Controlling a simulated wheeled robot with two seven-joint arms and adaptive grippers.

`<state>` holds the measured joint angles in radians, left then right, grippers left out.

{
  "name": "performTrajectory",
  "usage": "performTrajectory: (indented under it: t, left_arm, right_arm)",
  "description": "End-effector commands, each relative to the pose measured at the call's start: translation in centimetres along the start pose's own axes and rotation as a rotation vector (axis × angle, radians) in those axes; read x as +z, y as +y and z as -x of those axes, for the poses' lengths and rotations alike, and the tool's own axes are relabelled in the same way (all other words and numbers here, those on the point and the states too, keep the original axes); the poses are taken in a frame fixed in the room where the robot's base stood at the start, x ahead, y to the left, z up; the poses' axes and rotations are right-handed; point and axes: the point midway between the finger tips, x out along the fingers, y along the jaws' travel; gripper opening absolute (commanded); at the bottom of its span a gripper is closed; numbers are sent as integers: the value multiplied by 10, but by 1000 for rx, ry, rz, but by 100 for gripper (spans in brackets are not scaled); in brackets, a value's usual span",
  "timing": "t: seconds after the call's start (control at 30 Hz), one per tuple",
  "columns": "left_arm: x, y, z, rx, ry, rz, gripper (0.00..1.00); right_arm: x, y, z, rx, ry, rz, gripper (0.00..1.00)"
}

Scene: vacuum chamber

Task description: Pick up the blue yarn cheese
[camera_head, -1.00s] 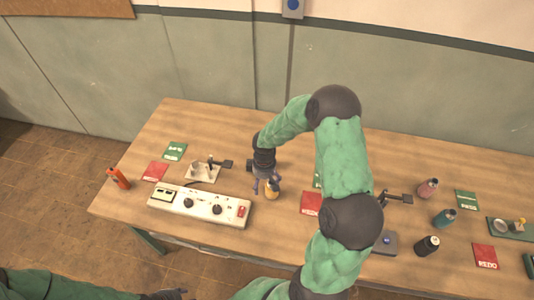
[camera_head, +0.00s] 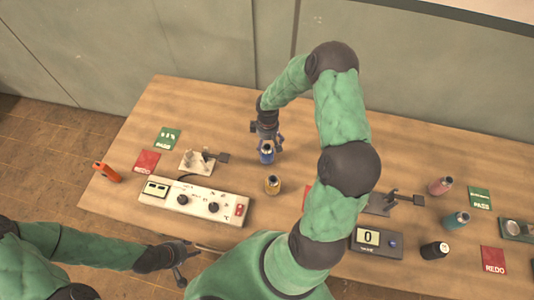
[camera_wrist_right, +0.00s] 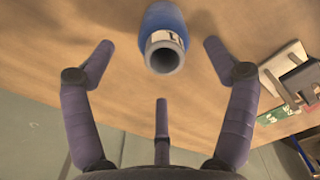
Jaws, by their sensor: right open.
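The blue yarn cheese (camera_head: 267,154) stands on the wooden table near its far middle, partly covered by my right gripper. In the right wrist view it is a blue cylinder (camera_wrist_right: 165,20) with a pale, hollow tube end and a white label. My right gripper (camera_head: 267,143) is over it. In the right wrist view, the right gripper's fingers (camera_wrist_right: 158,58) are spread wide, with the cheese ahead between the two outer fingertips and no finger visibly touching it. My left gripper (camera_head: 188,262) is at the table's front edge, fingers apart and empty.
A yellow cheese (camera_head: 272,185) stands just in front of the blue one. A white control box (camera_head: 195,200) and a small fixture (camera_head: 195,162) lie to the left. Pink (camera_head: 440,186), teal (camera_head: 455,221) and black (camera_head: 434,250) cheeses stand on the right, past my right arm.

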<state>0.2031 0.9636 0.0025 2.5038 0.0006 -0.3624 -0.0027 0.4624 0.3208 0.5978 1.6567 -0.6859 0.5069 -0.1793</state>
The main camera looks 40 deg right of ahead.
Motion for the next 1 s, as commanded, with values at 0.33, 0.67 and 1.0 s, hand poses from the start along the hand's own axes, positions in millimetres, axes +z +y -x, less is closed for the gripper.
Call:
performTrajectory:
  t: [0.33,0.67,1.0]
  left_arm:
    - [0,0,0,0,1,0,40]
    - [0,0,-1,0,1,0,40]
    - [0,0,-1,0,1,-1,40]
  right_arm:
    - [2,-6,-38,-2,-2,1,86]
    - [1,-6,-66,0,1,-1,86]
    - [1,-6,-65,0,1,0,40]
